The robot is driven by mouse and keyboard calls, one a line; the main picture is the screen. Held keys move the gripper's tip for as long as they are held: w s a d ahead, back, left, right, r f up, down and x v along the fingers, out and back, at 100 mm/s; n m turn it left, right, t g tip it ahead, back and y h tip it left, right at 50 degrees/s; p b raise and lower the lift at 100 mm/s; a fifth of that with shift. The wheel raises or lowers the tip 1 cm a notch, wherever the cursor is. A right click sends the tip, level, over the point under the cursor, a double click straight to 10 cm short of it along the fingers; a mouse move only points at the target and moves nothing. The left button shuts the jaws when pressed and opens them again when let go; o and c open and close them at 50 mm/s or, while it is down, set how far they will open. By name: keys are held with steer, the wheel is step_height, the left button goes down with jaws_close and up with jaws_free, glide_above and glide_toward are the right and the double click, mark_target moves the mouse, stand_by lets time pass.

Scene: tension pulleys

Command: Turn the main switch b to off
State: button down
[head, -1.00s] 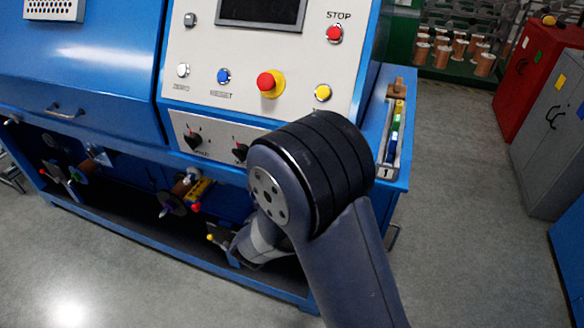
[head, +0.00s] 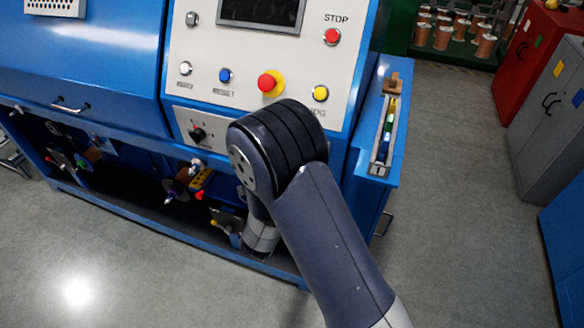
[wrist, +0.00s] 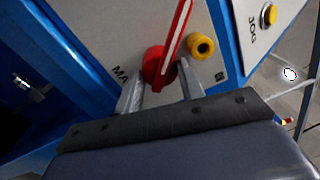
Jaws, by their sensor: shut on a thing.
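The red main switch (wrist: 155,66) sits on a pale panel in the wrist view, with its long red handle (wrist: 180,28) carrying a white line and tilted up to the right. Part of a label starting "MA" is left of it. My gripper (wrist: 160,80) has one finger on each side of the switch's round base and is shut on it. In the head view my arm hides the gripper and this switch.
A yellow ring-shaped part (wrist: 201,46) is close right of the switch. The yellow JOG button (wrist: 268,15) is farther right. In the head view, the console has a red STOP button (head: 331,37), a red-and-yellow mushroom button (head: 270,83) and a black selector (head: 197,134).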

stand_by(0.4)
steer(key=c, duration=0.9)
jaws_free()
